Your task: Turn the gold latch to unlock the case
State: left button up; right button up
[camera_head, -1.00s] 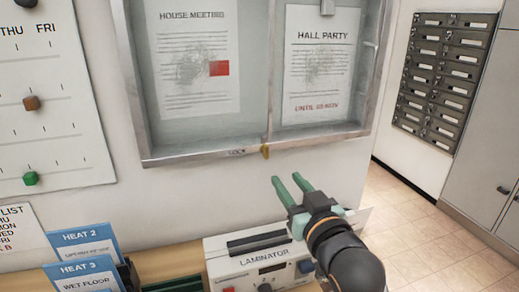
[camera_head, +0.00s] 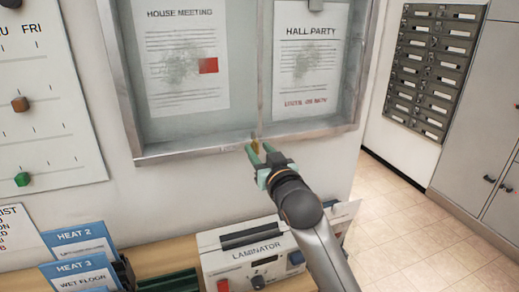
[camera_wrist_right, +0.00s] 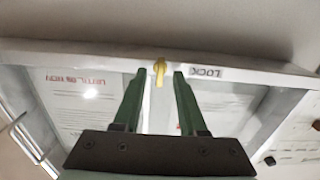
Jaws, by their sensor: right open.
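The glass-fronted notice case (camera_head: 185,151) hangs on the wall with two posted sheets inside. Its small gold latch (camera_head: 255,144) is at the middle of the bottom frame, partly hidden by my right gripper (camera_head: 259,148) in the head view. In the right wrist view the latch (camera_wrist_right: 159,71) shows between the two green fingertips of the open right gripper (camera_wrist_right: 159,76), next to a LOCK label (camera_wrist_right: 205,72). The fingers stand on either side of the latch with gaps; I cannot tell whether they touch it. My left gripper is not in view.
A white laminator (camera_head: 250,262) stands on a wooden shelf below the case. Blue HEAT cards (camera_head: 82,242) stand to its left. A board with coloured knobs (camera_head: 45,120) is on the left wall. Grey mailboxes (camera_head: 433,75) are at the right, over clear tiled floor.

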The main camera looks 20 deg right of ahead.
jog(key=shift+w, duration=0.1)
jog(key=shift+c, duration=0.3)
grip_shut()
